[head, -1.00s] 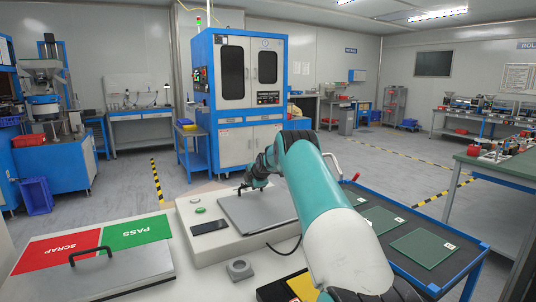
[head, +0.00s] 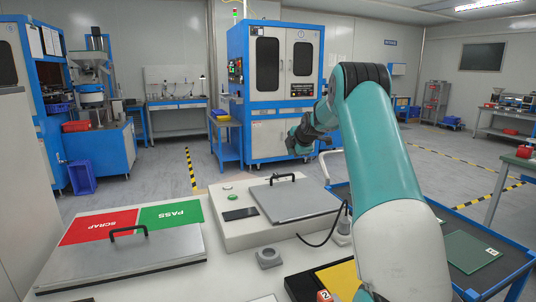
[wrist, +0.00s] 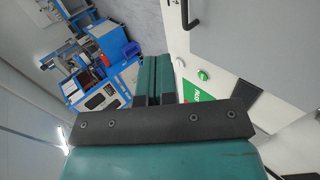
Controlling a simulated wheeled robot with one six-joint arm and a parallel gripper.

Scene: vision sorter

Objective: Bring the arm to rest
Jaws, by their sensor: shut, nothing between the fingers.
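My gripper shows in the wrist view (wrist: 159,65), with its two teal fingers together and nothing between them. In the head view my teal and white arm rises from the lower right and bends left at the top. Its dark wrist end (head: 303,138) hangs in the air above and beyond the white test box (head: 230,229), apart from it. The fingertips are hard to make out there.
A grey lid (head: 300,203) with a black handle lies on the test box. Another handled grey lid (head: 80,262) lies by the red SCRAP (head: 95,226) and green PASS (head: 172,216) areas. A dark tray with a green board (head: 472,251) is at right. A blue cabinet (head: 262,100) stands behind.

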